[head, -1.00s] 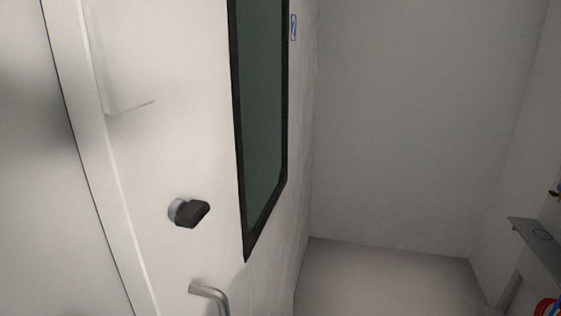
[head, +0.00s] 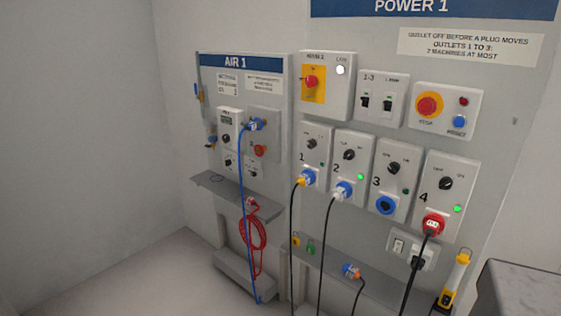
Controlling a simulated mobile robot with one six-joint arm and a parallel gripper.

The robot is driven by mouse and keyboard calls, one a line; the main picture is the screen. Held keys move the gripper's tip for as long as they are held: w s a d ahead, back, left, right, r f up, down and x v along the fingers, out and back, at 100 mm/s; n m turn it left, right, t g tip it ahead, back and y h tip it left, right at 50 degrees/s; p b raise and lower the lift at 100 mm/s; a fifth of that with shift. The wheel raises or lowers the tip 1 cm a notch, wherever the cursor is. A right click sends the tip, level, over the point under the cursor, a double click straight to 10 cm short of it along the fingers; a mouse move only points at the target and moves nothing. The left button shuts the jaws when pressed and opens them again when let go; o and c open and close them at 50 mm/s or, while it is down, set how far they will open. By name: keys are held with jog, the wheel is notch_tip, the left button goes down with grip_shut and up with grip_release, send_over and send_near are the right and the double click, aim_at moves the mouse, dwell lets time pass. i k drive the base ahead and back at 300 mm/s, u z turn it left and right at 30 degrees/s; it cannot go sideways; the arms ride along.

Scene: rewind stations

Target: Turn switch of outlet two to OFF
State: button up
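The outlet two box (head: 350,167) is on the POWER 1 panel, between outlets one and three. Its black rotary switch (head: 348,154) is near the top of the box; its position is too small to read. A green lamp (head: 361,177) glows beside it. My gripper is not in view.
A shelf (head: 385,290) runs below. The AIR 1 panel (head: 240,62) stands left. Floor at lower left is clear.

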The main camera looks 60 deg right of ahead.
aim_at(349, 154)
jog(key=u, duration=0.3)
jog(key=k, duration=0.15)
jog(key=z, duration=2.95)
jog(key=i, duration=0.6)
jog(key=z, duration=0.1)
jog(key=k, duration=0.35)
